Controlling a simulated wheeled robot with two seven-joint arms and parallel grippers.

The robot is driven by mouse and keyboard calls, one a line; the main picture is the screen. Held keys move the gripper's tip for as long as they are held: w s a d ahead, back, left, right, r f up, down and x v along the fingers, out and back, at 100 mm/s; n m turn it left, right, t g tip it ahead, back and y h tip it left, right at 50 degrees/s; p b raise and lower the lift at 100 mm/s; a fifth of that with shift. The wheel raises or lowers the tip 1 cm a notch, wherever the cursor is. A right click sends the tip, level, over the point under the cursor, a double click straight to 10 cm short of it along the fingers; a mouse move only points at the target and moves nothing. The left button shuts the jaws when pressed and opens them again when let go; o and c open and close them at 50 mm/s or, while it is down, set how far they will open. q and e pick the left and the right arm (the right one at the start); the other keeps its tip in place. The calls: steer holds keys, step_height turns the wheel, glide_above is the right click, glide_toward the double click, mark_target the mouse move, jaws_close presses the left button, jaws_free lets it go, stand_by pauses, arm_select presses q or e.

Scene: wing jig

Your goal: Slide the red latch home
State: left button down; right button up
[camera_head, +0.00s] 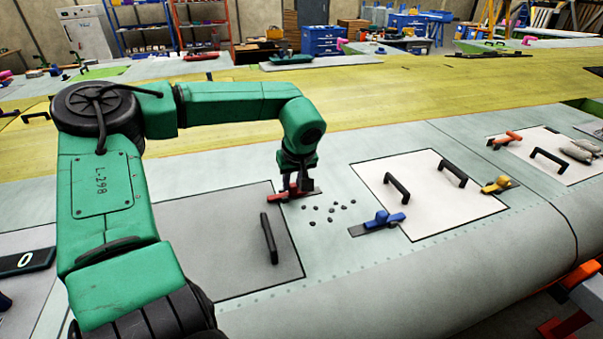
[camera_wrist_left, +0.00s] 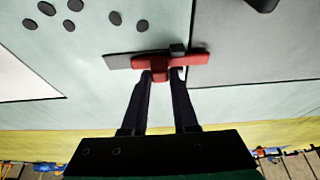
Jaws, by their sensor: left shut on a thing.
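The red latch (camera_head: 283,195) sits on the pale wing skin at the upper right edge of the grey panel (camera_head: 215,235). In the left wrist view the red latch (camera_wrist_left: 196,60) lies along a dark base strip (camera_wrist_left: 120,61), and its red bar reaches across the seam over the grey panel (camera_wrist_left: 240,55). My left gripper (camera_head: 297,186) comes down from above onto the latch. In the left wrist view its two fingers (camera_wrist_left: 162,78) are shut on the latch's red knob, which is partly hidden between them. My right gripper is not in view.
Several dark round pieces (camera_head: 331,210) lie just right of the latch. A black handle (camera_head: 269,238) stands on the grey panel. A blue latch (camera_head: 383,220) and a yellow latch (camera_head: 497,185) sit at the white panel (camera_head: 425,206), with its two black handles.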

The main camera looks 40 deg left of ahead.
arm_select(q)
steer(key=c, duration=1)
jaws_free()
steer(key=shift+c, duration=0.2)
steer(key=o, duration=0.4)
steer(key=shift+a, duration=0.1)
steer(key=shift+c, duration=0.2)
steer(key=shift+s+a, duration=0.1)
steer(key=shift+s, duration=0.15)
steer(key=shift+r, duration=0.1)
steer(key=b+v, duration=0.3)
steer(key=v, duration=1.1)
steer(key=shift+d, duration=0.25)
steer(key=shift+s+r, duration=0.1)
steer(key=shift+r, duration=0.05)
